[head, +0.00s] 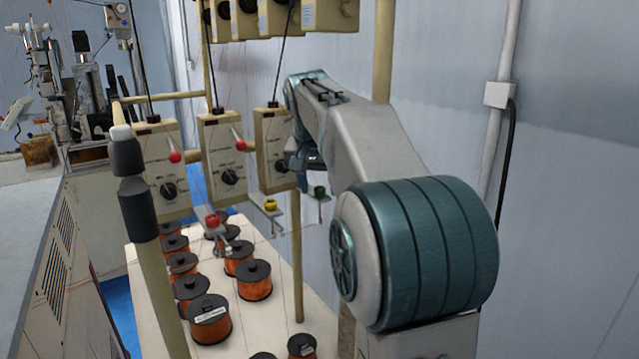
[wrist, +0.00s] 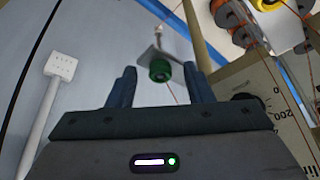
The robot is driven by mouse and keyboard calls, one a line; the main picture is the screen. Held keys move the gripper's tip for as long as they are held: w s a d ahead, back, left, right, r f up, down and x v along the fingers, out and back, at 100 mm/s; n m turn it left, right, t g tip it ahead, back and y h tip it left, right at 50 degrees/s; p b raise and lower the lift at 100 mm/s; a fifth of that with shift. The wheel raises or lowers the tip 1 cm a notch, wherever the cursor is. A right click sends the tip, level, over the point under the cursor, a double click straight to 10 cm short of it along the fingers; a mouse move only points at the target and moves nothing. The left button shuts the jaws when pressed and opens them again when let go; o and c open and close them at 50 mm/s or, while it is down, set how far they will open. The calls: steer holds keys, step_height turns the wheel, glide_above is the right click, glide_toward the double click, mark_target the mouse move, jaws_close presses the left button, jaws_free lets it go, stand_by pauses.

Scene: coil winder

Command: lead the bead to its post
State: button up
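Three coloured pieces sit on small metal brackets in the head view: a red one (head: 212,220), a yellow one (head: 270,204) and a green one (head: 320,192). I cannot tell for certain which is the bead or which is its post. My gripper (head: 302,170) is beside the third control box, just above the green piece; the arm partly hides it. In the wrist view my gripper (wrist: 158,84) is open, its two fingers apart. The green piece (wrist: 160,71) and its bracket show in line with the gap, near the fingertips; its exact depth is unclear.
Control boxes (head: 228,176) with dials and red-ended levers hang left of my gripper. Copper wire spools (head: 254,281) stand on the white table (head: 275,325) below. A pale upright pole (head: 297,255) and thin wires run nearby. The wall (head: 430,70) is at the right.

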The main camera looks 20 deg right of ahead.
steer(key=v, duration=0.7)
steer(key=shift+r, duration=0.3)
steer(key=shift+s+a, duration=0.1)
